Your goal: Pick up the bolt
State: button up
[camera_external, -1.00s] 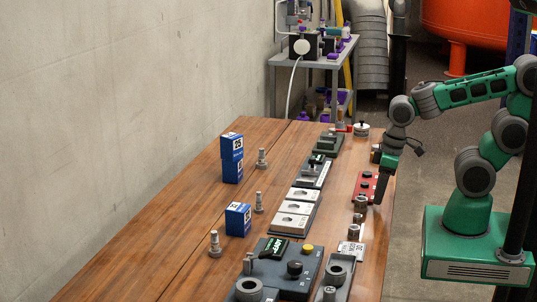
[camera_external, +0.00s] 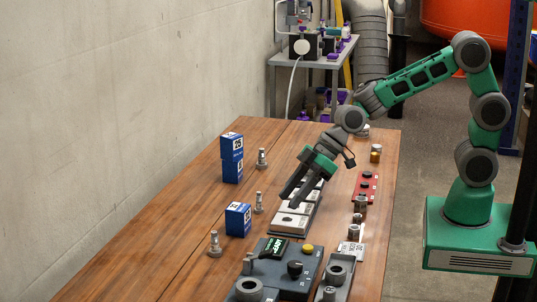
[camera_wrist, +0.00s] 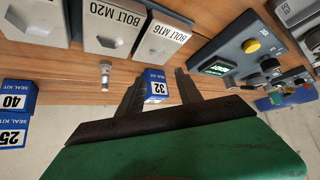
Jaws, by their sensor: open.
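Several grey metal bolts stand upright on the left side of the wooden bench: a far bolt (camera_external: 262,158), a middle bolt (camera_external: 258,203) and a near bolt (camera_external: 214,244). A bolt (camera_wrist: 105,76) also stands in the wrist view, left of my fingers; it looks like the middle one. My gripper (camera_external: 290,201) is open and empty, above the bench to the right of the middle bolt, angled down and left. In the wrist view my gripper (camera_wrist: 160,75) has its fingers spread, with a blue seal kit box (camera_wrist: 157,90) marked 32 showing between them beyond.
Two blue boxes stand stacked (camera_external: 232,171) beside the far bolt, and a single box (camera_external: 238,220) is near the middle bolt. Pale blocks labelled BOLT M20 (camera_wrist: 108,28) and BOLT M16 (camera_wrist: 160,40) lie close to my gripper. A control box (camera_external: 290,268) sits at the front.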

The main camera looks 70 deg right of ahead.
aim_at(215, 243)
jog(key=w+a+f+y, duration=0.1)
jog(key=w+a, duration=0.3)
jog(key=a, duration=0.1)
jog(key=w+a+f+n+t+y+p, duration=0.1)
jog(key=w+a+y, duration=0.1)
jog(key=w+a, duration=0.3)
jog(key=w+a+n+t+y+p, duration=0.1)
jog(key=w+a+y, duration=0.1)
jog(key=w+a, duration=0.2)
jog(key=shift+w+a+f, duration=0.1)
jog(key=shift+a+f, duration=0.1)
jog(key=shift+a, duration=0.5)
jog(key=shift+w+a+f, duration=0.1)
jog(key=shift+a+f, duration=0.1)
jog(key=shift+a, duration=0.45)
jog(key=shift+t, duration=0.3)
jog(key=shift+c, duration=0.5)
grip_shut()
